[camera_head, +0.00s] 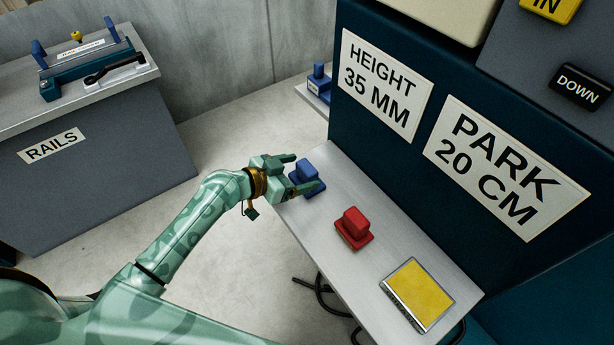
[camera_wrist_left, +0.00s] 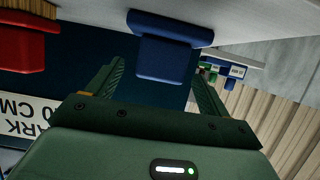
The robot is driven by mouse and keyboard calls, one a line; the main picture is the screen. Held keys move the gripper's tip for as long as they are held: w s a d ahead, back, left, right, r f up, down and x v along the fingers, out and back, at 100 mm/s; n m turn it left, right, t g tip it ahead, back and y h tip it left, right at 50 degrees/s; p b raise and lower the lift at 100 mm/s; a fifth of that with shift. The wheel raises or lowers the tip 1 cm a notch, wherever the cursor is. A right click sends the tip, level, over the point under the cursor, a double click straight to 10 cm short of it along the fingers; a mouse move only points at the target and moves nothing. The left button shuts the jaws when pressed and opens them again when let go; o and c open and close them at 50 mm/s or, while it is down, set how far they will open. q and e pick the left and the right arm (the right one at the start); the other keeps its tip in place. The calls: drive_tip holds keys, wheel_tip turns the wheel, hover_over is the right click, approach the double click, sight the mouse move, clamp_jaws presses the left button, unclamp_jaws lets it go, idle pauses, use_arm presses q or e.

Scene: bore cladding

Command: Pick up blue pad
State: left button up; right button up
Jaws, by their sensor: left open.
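The blue pad (camera_head: 306,172), a block on a wider flat base, stands on the far left part of the narrow grey shelf (camera_head: 375,222). My left gripper (camera_head: 306,172) is at the blue pad, its two fingers apart on either side in the head view. In the left wrist view the blue pad (camera_wrist_left: 168,48) is ahead, between and beyond the open fingertips (camera_wrist_left: 160,75); I cannot tell if they touch it. My right gripper is not in view.
A red pad (camera_head: 354,226) and a yellow plate (camera_head: 417,293) are on the same shelf. The dark blue machine wall (camera_head: 400,165) with signs rises behind it. A RAILS bench (camera_head: 110,160) stands at left. Black cables (camera_head: 320,293) hang below the shelf.

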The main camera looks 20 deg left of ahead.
sight(301, 172)
use_arm(q)
drive_tip(key=x, duration=0.3)
drive_tip(key=shift+f, duration=0.15)
drive_tip(key=shift+w+f, duration=0.1)
drive_tip(key=shift+a, duration=0.1)
drive_tip(key=c, duration=1.1)
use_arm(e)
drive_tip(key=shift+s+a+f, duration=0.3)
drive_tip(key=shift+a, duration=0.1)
